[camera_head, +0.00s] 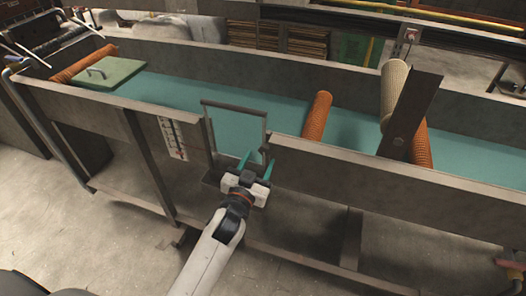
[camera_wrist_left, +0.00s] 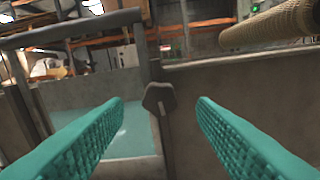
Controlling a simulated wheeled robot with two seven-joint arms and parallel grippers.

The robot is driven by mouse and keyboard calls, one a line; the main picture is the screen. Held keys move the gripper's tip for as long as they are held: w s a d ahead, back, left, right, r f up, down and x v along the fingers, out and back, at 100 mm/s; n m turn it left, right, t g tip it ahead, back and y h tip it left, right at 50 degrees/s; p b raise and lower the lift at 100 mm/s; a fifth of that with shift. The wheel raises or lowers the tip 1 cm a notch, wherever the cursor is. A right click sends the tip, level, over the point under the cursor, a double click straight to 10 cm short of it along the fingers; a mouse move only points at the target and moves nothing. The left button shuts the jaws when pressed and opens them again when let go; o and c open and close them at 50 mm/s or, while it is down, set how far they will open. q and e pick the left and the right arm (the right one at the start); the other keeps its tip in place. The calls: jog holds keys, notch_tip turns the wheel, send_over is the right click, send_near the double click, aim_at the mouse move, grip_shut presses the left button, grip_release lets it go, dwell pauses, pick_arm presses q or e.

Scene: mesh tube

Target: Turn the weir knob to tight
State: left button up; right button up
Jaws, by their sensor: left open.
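A small dark angular knob (camera_wrist_left: 159,98) sits on top of a narrow upright at the channel wall, near the middle of the left wrist view. My left gripper (camera_head: 256,158) is open and empty at this gap, its teal fingers pointing at the channel. In the left wrist view the knob shows between the two fingers, apart from both. In the head view I cannot make out the knob.
The channel has a teal floor (camera_head: 180,98) and grey walls. An orange mesh tube (camera_head: 317,116) lies inside, with another behind a slanted metal plate (camera_head: 411,115). A pale mesh tube (camera_head: 393,88) leans beside this plate. A green lid (camera_head: 103,74) sits at the left.

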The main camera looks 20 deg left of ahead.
aim_at(264, 152)
pick_arm(q)
jog(key=shift+w, duration=2.05)
jog(key=shift+c, duration=0.5)
